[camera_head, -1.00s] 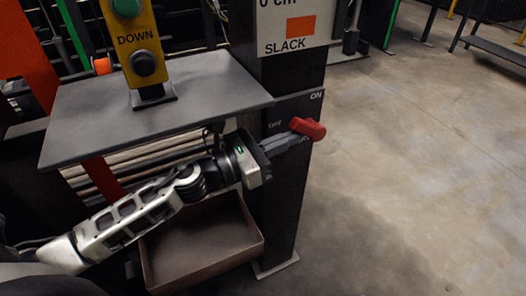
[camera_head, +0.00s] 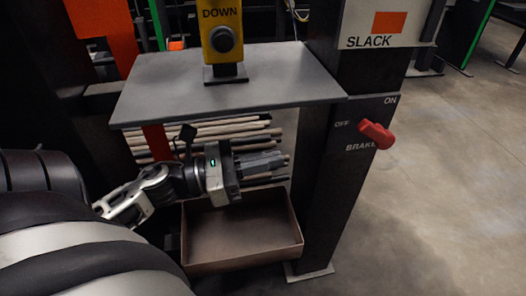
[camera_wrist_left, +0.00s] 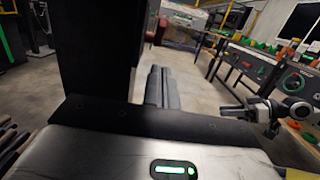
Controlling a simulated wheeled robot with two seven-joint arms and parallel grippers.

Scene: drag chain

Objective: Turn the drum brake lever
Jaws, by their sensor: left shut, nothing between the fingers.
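The brake lever has a red handle (camera_head: 377,134) on the dark post (camera_head: 336,185) in the head view. It lies at a slant, its upper-left end near the OFF mark and its other end at lower right. ON is printed above it and BRAKE below. My left gripper (camera_head: 281,160) is shut and empty, left of the post and apart from the lever, below the grey shelf. In the left wrist view its closed fingers (camera_wrist_left: 161,88) show with nothing between them.
The grey shelf (camera_head: 270,90) with a yellow DOWN button box (camera_head: 222,14) is above my left gripper. A brown open bin (camera_head: 240,262) is below it. Several rods (camera_head: 262,128) lie behind it. Open floor (camera_head: 450,200) is right of the post.

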